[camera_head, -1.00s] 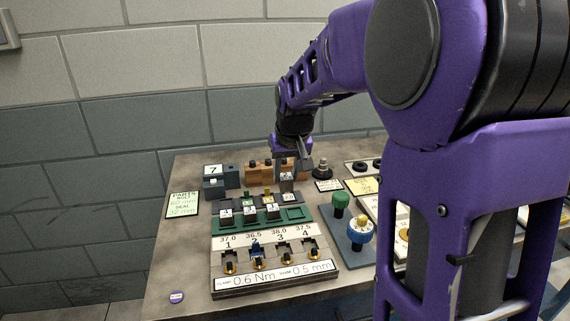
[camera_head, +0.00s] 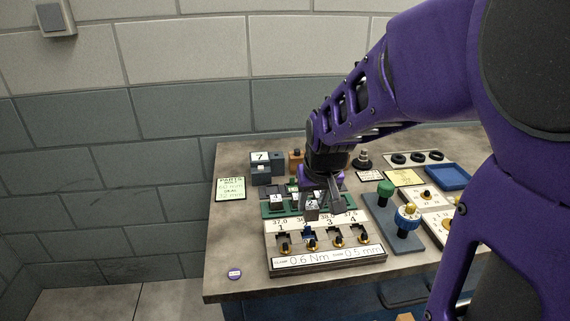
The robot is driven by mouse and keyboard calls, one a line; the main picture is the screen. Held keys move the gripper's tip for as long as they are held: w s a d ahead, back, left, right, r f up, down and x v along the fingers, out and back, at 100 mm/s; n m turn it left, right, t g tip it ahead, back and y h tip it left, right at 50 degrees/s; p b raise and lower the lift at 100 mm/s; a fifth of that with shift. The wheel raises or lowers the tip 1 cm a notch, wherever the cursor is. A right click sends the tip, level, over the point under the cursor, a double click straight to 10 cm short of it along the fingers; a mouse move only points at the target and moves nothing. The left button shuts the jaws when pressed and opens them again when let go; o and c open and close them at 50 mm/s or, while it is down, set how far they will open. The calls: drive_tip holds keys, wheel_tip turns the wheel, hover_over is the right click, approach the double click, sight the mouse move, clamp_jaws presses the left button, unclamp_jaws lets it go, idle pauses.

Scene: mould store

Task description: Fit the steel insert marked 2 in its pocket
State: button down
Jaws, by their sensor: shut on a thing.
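My gripper (camera_head: 318,198) is shut on a small grey steel insert (camera_head: 312,211) with a pale top. It holds the insert above the gap between the green tray and the pocket block. Any mark on the insert is too small to read. The pocket block (camera_head: 328,263) has a row of pockets labelled 1 to 4, each with a black and brass clamp in front. The held insert hides the 2 label. A small blue piece (camera_head: 309,232) shows at pocket 2 (camera_head: 309,238). The green tray (camera_head: 268,210) behind holds a dark insert marked 3 (camera_head: 276,200); my gripper covers much of it.
A dark block marked 7 (camera_head: 261,159) and a parts card (camera_head: 231,188) stand at the left.

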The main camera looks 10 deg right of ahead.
sight(313, 214)
drive_tip(key=shift+f+b, duration=1.95)
drive_tip(key=shift+f, duration=0.6)
drive_tip(key=shift+f+b, duration=1)
drive_tip(key=shift+f, duration=0.15)
idle(0.3)
drive_tip(key=shift+c, duration=0.2)
unclamp_jaws()
idle(0.3)
drive_tip(key=shift+r+p, duration=2.9)
drive_tip(key=shift+r, duration=0.9)
drive_tip(key=shift+a, duration=0.1)
